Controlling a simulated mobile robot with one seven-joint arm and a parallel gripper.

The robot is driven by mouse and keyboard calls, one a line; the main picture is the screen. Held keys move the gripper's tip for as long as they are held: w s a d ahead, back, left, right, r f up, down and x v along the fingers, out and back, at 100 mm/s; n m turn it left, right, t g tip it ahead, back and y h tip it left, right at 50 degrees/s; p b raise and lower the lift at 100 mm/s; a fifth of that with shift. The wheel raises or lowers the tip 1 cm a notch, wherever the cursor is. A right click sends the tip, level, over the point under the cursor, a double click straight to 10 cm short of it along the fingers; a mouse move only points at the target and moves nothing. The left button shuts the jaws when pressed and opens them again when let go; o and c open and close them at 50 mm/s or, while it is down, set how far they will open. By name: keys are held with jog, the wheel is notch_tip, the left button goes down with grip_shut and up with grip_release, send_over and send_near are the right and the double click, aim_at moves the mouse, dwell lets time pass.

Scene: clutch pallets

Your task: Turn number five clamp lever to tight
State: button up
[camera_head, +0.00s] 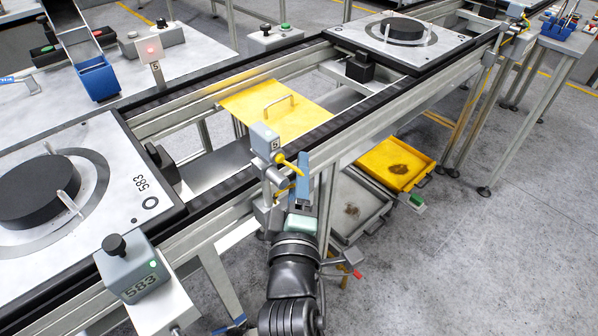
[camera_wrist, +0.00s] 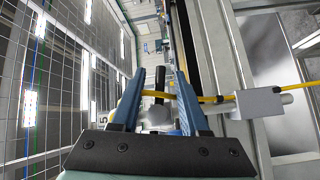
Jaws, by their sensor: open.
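My gripper (camera_head: 300,162) is close in front of this unit, with blue fingers pointing up in the picture. In the wrist view my gripper (camera_wrist: 160,74) is open. The black handle (camera_wrist: 159,88) with a pale rounded base lies between the two fingers, with gaps at the sides. Whether the lever stands at tight cannot be told.
The yellow cable runs across the fingers to a grey connector (camera_wrist: 259,103). A yellow plate with a handle (camera_head: 275,108) lies between the rails. A pallet marked 583 (camera_head: 120,150) is at left, with a control box (camera_head: 133,268) in front. Yellow tray (camera_head: 398,163) stands below.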

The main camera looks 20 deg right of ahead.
jog(key=shift+w+d, duration=0.1)
jog(key=shift+w, duration=0.15)
jog(key=shift+c, duration=0.3)
grip_shut()
